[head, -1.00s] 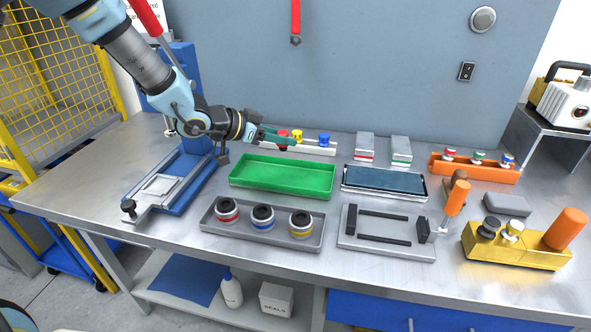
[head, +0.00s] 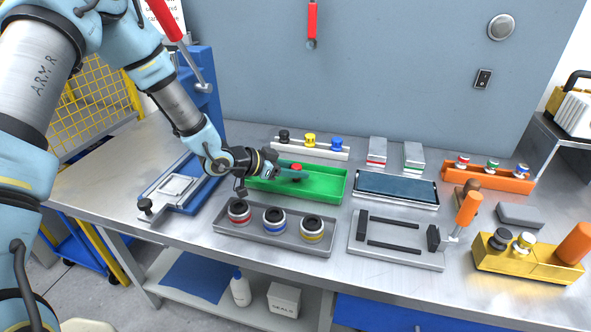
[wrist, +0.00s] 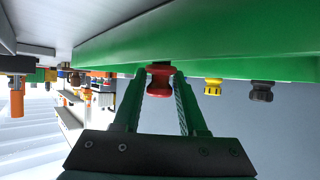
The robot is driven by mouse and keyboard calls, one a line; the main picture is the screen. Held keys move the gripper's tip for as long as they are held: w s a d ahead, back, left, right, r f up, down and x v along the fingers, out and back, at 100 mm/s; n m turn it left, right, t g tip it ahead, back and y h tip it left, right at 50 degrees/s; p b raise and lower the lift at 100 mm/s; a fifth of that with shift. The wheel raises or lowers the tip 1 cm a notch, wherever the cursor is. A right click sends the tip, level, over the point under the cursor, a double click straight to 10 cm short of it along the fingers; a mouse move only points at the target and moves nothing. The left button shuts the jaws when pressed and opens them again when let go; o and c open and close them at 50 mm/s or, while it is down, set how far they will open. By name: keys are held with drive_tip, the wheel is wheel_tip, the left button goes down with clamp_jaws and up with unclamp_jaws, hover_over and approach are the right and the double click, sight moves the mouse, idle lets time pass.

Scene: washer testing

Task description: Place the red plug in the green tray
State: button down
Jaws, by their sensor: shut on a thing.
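The red plug (head: 297,167) is between the fingertips of my gripper (head: 292,174), over the green tray (head: 300,199). My gripper is shut on it. In the wrist view, which looks upside down, the red plug (wrist: 159,82) sits between the two green fingers, with the green tray (wrist: 200,30) close by. I cannot tell whether the plug touches the tray floor. The tray looks otherwise empty. My gripper reaches in from the tray's left side.
A white rack (head: 318,154) behind the tray holds black, yellow and blue plugs. A grey tray with three ringed parts (head: 270,245) lies in front. A blue-topped tray (head: 396,187) is to the right. A blue fixture (head: 190,190) stands left.

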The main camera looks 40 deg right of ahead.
drive_tip(key=shift+c, duration=2.3)
unclamp_jaws()
drive_tip(key=shift+f, duration=0.1)
drive_tip(key=shift+r, duration=0.25)
drive_tip(key=b+v, duration=0.2)
drive_tip(key=v, duration=1)
drive_tip(key=shift+w, duration=0.1)
